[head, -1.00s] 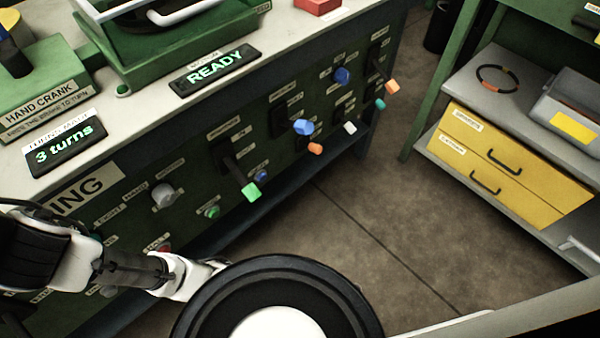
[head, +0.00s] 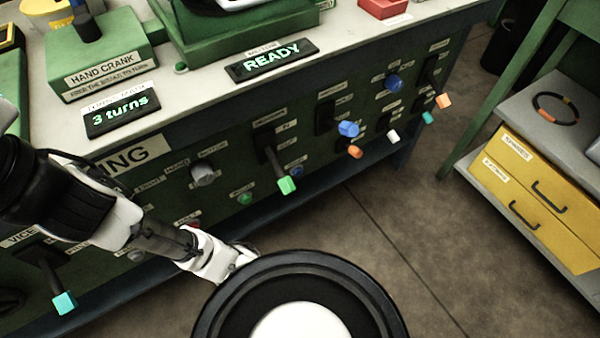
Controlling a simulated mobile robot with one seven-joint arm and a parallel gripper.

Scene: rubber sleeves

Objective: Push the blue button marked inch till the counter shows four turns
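The counter (head: 122,110) on the bench top reads "3 turns". A small blue button (head: 296,172) sits on the dark green front panel (head: 225,150), just right of a green-tipped lever; its label is too small to read. Another blue round knob (head: 393,83) is higher and further right, so I cannot tell by lettering which one is marked inch. My gripper (head: 238,261), at the end of my white and black arm, is low in front of the panel, left of and below the small blue button and apart from it. Its fingers are too small and partly hidden to judge.
A display (head: 271,60) reads "READY". The panel carries levers with green (head: 286,185), blue (head: 348,129), orange (head: 355,152) and cyan (head: 64,302) tips, which stick out. A green button (head: 244,198) is nearby. A shelf with yellow drawers (head: 540,195) stands right; floor between is clear.

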